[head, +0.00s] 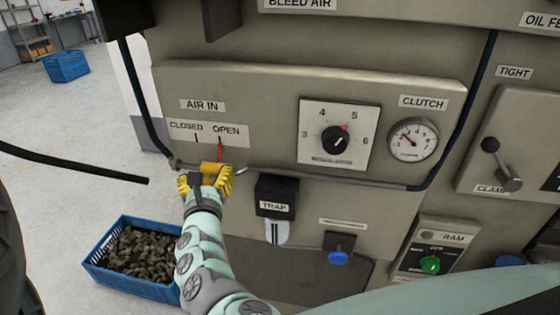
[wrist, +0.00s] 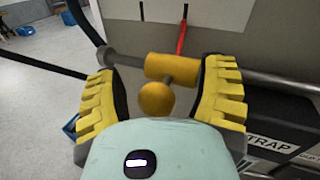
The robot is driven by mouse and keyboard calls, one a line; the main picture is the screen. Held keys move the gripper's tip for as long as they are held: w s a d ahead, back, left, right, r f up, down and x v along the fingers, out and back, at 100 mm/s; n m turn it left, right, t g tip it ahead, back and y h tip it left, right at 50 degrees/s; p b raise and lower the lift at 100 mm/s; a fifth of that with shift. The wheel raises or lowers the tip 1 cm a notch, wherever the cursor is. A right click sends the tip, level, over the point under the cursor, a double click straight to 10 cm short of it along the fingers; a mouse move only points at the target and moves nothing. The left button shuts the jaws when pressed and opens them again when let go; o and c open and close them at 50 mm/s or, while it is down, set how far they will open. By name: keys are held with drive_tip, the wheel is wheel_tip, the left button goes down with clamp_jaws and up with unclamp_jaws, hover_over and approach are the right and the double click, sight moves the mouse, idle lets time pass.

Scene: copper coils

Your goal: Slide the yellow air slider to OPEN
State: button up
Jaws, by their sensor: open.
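The yellow air slider (head: 212,167) is a short cylinder on a horizontal metal rod under the AIR IN label. In the wrist view, the slider (wrist: 172,67) has a round yellow knob (wrist: 155,99) sticking out toward me. A red pointer (head: 219,146) rises from the slider and lines up with the mark under OPEN (head: 226,130), right of CLOSED. My gripper (head: 206,178) is at the slider. In the wrist view, its yellow-padded fingers (wrist: 162,75) are open, one on each side of the knob, with gaps between them and the knob.
A black TRAP box (head: 276,190) juts out just right of my gripper. A dark hose (head: 138,100) runs down to the rod's left end. A blue crate of dark lumps (head: 180,290) stands on the floor below left. Open floor lies to the left.

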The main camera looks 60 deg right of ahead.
sight(208, 181)
drive_tip(key=shift+s+r, duration=0.1)
drive_tip(key=shift+r, duration=3.8)
